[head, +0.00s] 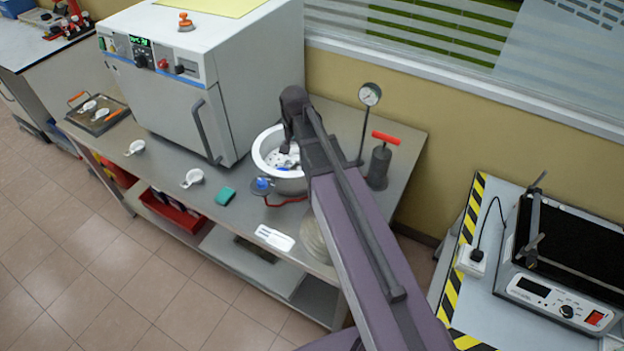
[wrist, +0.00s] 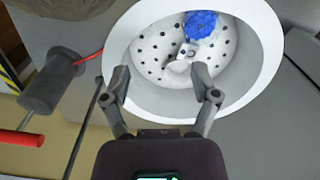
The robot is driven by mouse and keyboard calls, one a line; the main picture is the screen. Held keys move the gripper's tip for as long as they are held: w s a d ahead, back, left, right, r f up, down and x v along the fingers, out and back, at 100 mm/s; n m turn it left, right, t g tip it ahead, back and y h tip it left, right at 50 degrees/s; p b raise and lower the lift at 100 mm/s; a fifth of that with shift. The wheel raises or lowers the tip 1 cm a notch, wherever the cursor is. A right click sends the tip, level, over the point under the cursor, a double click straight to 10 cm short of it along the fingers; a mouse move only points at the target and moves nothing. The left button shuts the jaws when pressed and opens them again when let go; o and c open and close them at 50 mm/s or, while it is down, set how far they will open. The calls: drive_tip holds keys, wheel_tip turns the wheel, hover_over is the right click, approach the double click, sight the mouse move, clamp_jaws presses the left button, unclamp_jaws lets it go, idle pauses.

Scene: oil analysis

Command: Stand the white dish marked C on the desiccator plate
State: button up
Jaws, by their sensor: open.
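My gripper (wrist: 165,82) is open above the desiccator (wrist: 266,62); its fingertips overlap the near rim in the wrist view. In the head view the arm partly covers the desiccator (head: 262,150). Inside is the white perforated plate (wrist: 150,54). A small white dish-like piece (wrist: 181,64) shows on the plate just beyond my fingertips, apart from them, beside a round blue item (wrist: 201,25). I cannot read a letter on it or tell if it is dish C. Two white dishes with handles, one left (head: 135,147) and one nearer (head: 193,178), stand on the bench, letters unreadable.
A grey oven (head: 160,95) stands left of the desiccator. A tray (head: 97,115) with small white dishes is at the bench's left end. A gauge (head: 369,95) and red-handled pump (head: 379,165) stand right. A green block (head: 225,196) and white label (head: 274,237) lie in front.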

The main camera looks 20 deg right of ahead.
drive_tip(key=s+d+n, duration=0.1)
drive_tip(key=s+n, duration=0.4)
drive_tip(key=s, duration=0.8)
drive_tip(key=shift+s+d+n, duration=0.15)
drive_tip(key=shift+d+n, duration=0.1)
drive_tip(key=shift+n, duration=0.15)
drive_tip(key=shift+c, duration=0.3)
drive_tip(key=shift+c, duration=1.2)
